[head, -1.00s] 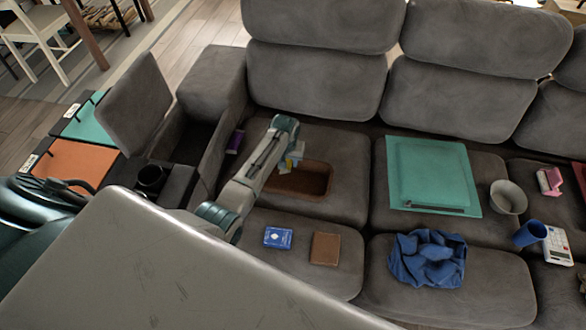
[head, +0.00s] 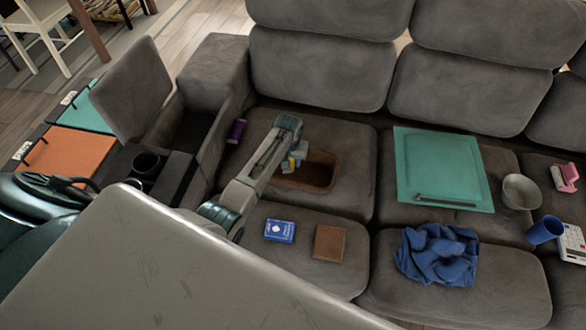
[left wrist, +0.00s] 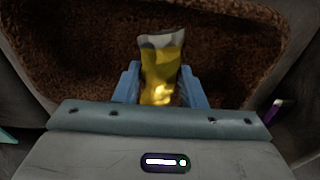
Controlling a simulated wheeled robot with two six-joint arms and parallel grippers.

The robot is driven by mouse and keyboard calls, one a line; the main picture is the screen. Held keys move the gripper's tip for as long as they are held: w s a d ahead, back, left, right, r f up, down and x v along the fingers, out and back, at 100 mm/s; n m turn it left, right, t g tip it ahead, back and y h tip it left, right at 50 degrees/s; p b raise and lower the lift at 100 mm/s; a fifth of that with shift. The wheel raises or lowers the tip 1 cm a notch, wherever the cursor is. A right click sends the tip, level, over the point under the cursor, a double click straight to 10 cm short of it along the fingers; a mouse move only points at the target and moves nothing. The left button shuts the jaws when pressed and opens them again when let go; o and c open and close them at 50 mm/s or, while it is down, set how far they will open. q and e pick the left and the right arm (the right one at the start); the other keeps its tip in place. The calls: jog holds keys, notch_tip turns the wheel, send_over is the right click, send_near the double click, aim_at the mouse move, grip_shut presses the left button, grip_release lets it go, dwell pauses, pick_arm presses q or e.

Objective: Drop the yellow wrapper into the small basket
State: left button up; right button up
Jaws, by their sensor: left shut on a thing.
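The yellow wrapper (left wrist: 162,75) is a shiny yellow packet with a pale crimped end. My left gripper (left wrist: 160,88) is shut on it, with a blue finger on either side. In the left wrist view the brown inside of the small basket (left wrist: 75,60) lies behind and around the wrapper. In the head view the small basket (head: 334,172) is a brown open box on the sofa seat. My left gripper (head: 291,164) is over its left part there, and the arm hides some of it. My right gripper is not in view.
A purple item (head: 236,130) lies left of the arm. A blue card box (head: 279,231) and a brown wallet-like square (head: 329,243) lie in front. A teal folder (head: 445,150), a blue cloth (head: 437,254), a bowl (head: 521,191) and a blue cup (head: 543,230) are to the right.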

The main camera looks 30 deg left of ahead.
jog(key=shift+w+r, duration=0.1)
pick_arm(q)
jog(key=o, duration=1)
jog(key=r, duration=0.6)
jog(key=s+r, duration=0.1)
jog(key=r, duration=0.3)
jog(key=shift+s+d+p, duration=0.1)
jog(key=shift+d+p, duration=0.05)
jog(key=shift+p, duration=0.25)
jog(key=shift+r, duration=0.35)
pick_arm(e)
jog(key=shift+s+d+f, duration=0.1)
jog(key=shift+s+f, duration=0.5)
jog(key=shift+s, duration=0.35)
pick_arm(q)
jog(key=shift+s, duration=0.1)
